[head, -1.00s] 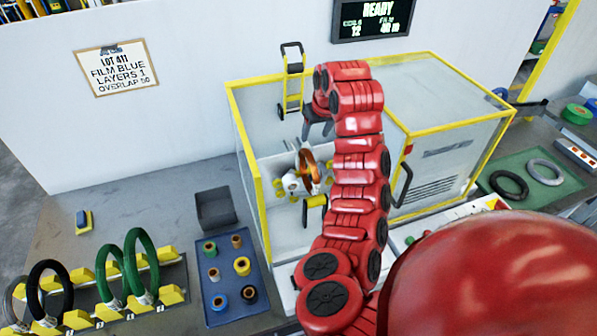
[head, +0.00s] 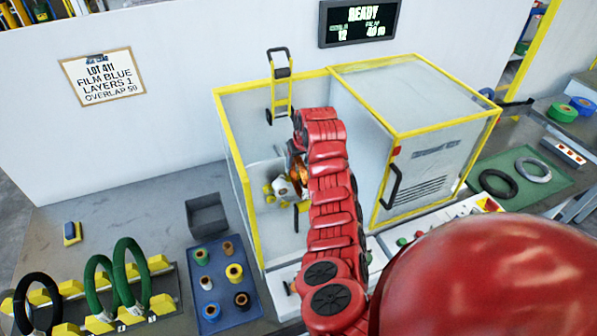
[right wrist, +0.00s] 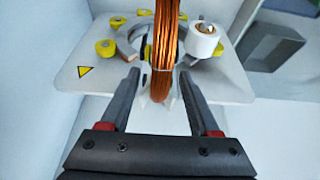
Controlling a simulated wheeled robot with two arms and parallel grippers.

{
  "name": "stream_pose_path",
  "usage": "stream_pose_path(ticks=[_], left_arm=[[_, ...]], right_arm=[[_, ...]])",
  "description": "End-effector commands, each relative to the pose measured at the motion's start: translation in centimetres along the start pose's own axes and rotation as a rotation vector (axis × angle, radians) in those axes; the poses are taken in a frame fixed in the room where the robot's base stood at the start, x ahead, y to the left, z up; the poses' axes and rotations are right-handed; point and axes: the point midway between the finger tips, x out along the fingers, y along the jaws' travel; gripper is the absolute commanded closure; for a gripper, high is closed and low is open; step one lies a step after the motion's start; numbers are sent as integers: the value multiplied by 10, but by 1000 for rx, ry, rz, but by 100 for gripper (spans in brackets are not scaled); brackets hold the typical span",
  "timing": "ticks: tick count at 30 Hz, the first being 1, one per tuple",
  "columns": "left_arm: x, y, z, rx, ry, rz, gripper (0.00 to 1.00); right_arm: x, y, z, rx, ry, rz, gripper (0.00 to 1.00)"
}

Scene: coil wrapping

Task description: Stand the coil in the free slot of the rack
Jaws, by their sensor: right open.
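The copper-coloured coil (head: 296,163) is upright in the wrapping machine, mostly hidden by my right arm in the head view. In the right wrist view the coil (right wrist: 163,50) stands between the fingers of my right gripper (right wrist: 160,74). The gripper is open, with a visible gap on each side of the coil. In the head view that gripper is hidden behind my red arm. The rack (head: 162,304) with yellow blocks is at the lower left. It holds a black coil (head: 17,300) and two green coils (head: 117,262). Its free slot is not clear. My left gripper is out of view.
The machine has a yellow-edged clear housing (head: 238,150); a white roller (right wrist: 203,40) sits right beside the coil. A blue tray of spools (head: 222,318) and a grey bin (head: 206,216) stand between rack and machine. A green mat (head: 548,192) with two rings lies at right.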

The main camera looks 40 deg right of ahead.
Motion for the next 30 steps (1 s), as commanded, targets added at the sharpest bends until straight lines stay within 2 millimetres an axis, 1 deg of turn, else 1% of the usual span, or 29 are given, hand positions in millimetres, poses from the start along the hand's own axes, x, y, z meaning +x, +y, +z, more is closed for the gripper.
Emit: stream_pose_path(ticks=[1, 3, 8, 15, 16, 20, 21, 23, 24, 26, 30], left_arm=[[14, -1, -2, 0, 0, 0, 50], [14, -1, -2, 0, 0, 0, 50], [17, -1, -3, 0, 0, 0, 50], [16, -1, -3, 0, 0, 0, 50], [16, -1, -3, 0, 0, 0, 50], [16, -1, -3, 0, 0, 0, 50], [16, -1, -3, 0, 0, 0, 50], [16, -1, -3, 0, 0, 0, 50], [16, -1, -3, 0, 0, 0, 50], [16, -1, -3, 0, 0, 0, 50], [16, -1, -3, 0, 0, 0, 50]], right_arm=[[2, -2, 0, 0, -6, -2, 38], [12, -1, 0, 3, -4, -4, 38], [24, 0, 0, 2, 1, -1, 38], [26, 0, 1, 1, 1, 0, 38], [26, 0, 0, 1, 1, 0, 39], [26, 0, 0, 1, 1, 0, 63], [26, 0, 0, 1, 1, 0, 70], [26, 0, 0, 1, 1, 0, 81], [26, 0, 0, 1, 1, -1, 88], [26, 0, 0, 1, 1, -1, 99], [26, 0, 0, 1, 1, -1, 100]])
